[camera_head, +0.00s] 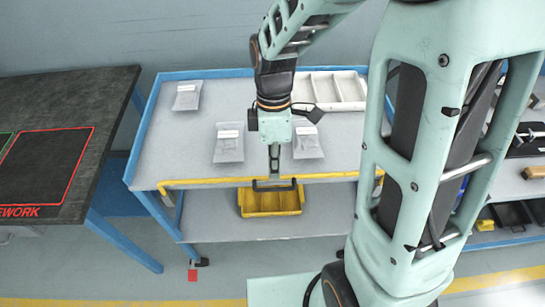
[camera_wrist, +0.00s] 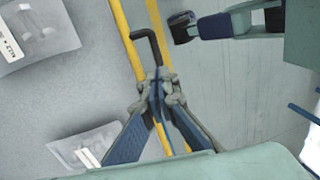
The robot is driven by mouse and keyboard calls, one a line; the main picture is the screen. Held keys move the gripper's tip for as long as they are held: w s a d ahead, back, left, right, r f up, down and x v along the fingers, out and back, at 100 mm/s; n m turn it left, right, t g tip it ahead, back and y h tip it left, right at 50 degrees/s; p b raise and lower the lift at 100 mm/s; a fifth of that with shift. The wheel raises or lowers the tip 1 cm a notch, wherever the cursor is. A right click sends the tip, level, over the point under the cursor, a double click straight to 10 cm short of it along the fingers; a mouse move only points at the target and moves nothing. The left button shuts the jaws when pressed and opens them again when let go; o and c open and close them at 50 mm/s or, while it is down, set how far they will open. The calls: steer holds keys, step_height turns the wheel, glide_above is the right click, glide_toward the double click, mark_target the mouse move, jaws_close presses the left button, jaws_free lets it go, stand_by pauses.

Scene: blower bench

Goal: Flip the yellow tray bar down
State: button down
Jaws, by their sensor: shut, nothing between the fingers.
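The yellow tray bar (camera_head: 215,180) runs along the front edge of the cart's grey top, with a bent end at its left. In the wrist view it shows as a yellow strip (camera_wrist: 127,37) running past my fingers. My gripper (camera_head: 274,174) points down at the front edge, near the middle of the bar. In the wrist view my gripper (camera_wrist: 158,85) is shut with its fingertips together and empty. A black handle-like piece (camera_head: 272,187) lies by the bar at my fingertips; it also shows in the wrist view (camera_wrist: 146,38). Whether my fingers touch the bar is unclear.
Clear bags (camera_head: 230,145) and a white divided tray (camera_head: 333,90) lie on the cart top. A yellow bin (camera_head: 270,204) stands on the lower shelf. A dark workbench (camera_head: 70,115) is at left. My arm hides much of the right side. The floor in front is mostly clear.

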mark_target(274, 190)
steer(key=shift+s+f, duration=0.2)
steer(key=shift+f, duration=0.65)
steer(key=shift+s+f, duration=0.15)
steer(key=shift+f, duration=0.65)
step_height(274, 190, down, 5)
steer(key=b, duration=0.3)
steer(key=shift+f+b, duration=0.2)
steer(key=shift+b, duration=0.15)
step_height(274, 190, up, 14)
steer(key=w+p, duration=0.2)
steer(key=p, duration=0.1)
steer(key=shift+w+p, duration=0.35)
steer(key=shift+w, duration=0.05)
steer(key=shift+f, duration=0.15)
